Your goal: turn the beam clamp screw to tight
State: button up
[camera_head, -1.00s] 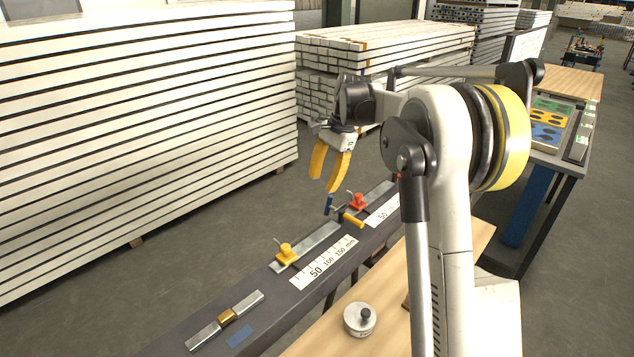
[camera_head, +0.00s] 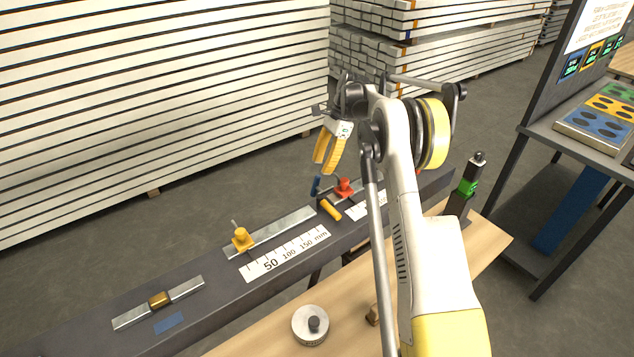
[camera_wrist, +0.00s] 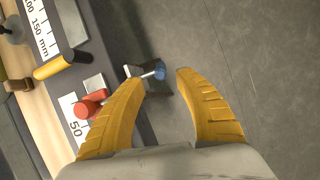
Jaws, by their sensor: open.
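My gripper (camera_head: 321,166) is open and empty, its yellow fingers pointing down above the dark beam (camera_head: 215,275). The left finger partly hides the red piece (camera_wrist: 90,106) in the wrist view.
A yellow clamp piece (camera_head: 241,239) on a metal bar and a printed ruler (camera_head: 285,254) are further left on the beam. A round metal weight (camera_head: 310,325) is on the wooden table (camera_head: 265,330). Stacked white beams (camera_head: 150,110) stand behind, across open floor.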

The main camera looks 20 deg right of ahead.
aim_at(317, 179)
jog(key=b+x, duration=0.1)
jog(key=x, duration=0.5)
jog(key=shift+d+b, duration=0.1)
jog(key=shift+b, duration=0.25)
grip_shut()
